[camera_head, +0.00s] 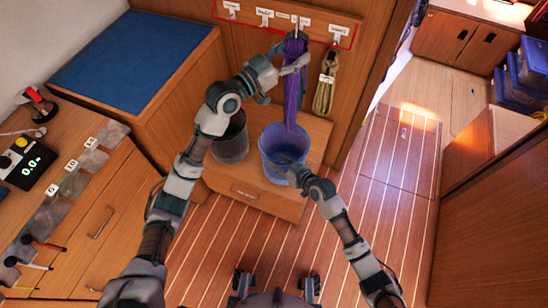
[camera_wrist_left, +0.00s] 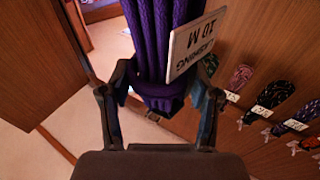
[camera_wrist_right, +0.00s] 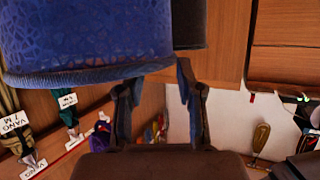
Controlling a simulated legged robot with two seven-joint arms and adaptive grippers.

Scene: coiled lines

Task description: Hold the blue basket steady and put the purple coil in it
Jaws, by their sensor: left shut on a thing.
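The purple coil (camera_head: 293,90) hangs upright below the hook rail, with its lower end over the blue basket (camera_head: 285,165). My left gripper (camera_head: 292,68) is shut on the coil near its top. In the left wrist view the coil (camera_wrist_left: 160,40) sits between the fingers (camera_wrist_left: 160,100), with a white tag on it. I cannot tell whether the coil's top touches a hook. The basket stands on a low wooden locker. My right gripper (camera_head: 296,175) is at its front rim. In the right wrist view its fingers (camera_wrist_right: 158,95) are apart by the basket rim (camera_wrist_right: 90,75).
A dark grey bucket (camera_head: 231,145) stands left of the basket. A beige coil (camera_head: 325,92) hangs right of the purple one on the labelled rail (camera_head: 283,18). A blue-topped cabinet (camera_head: 130,60) is at the left. The plank floor (camera_head: 385,190) is clear at the right.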

